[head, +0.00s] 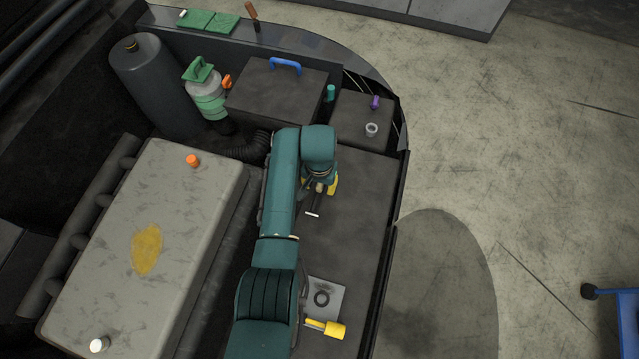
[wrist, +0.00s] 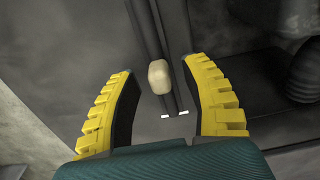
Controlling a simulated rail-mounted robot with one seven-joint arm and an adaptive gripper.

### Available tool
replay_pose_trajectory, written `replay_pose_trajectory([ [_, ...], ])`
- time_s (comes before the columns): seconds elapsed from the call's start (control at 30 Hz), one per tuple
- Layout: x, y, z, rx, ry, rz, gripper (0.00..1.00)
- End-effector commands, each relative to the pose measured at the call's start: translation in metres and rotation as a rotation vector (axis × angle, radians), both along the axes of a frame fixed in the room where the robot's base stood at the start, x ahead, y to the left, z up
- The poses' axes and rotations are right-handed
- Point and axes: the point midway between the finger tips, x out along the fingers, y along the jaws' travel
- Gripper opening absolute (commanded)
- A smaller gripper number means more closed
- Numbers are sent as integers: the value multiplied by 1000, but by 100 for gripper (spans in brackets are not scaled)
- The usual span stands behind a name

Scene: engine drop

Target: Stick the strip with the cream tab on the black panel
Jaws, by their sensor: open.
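My gripper (head: 319,187) has yellow fingers and hangs over the dark flat panel (head: 362,225) right of the engine cover. In the wrist view the fingers (wrist: 158,68) are spread. A cream tab (wrist: 159,78) lies between the fingertips, with a gap to each finger. A narrow black strip (wrist: 172,102) runs under or behind the tab and has small white ends. I cannot tell how far above the strip the fingertips are.
The grey engine cover (head: 178,210) with an orange cap (head: 193,160) fills the left. A black box with a blue handle (head: 285,66) and a smaller box (head: 362,122) stand behind. A grey plate with a ring (head: 322,298) and a yellow-handled tool (head: 334,329) lie in front.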

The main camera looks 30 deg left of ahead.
Motion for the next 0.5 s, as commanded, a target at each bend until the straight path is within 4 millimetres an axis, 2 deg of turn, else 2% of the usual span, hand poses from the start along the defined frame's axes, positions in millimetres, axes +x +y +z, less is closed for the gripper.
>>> replay_pose_trajectory([
  [0.17,1,0,13,1,-3,0,46],
  [0.5,1,0,94,2,-4,0,46],
])
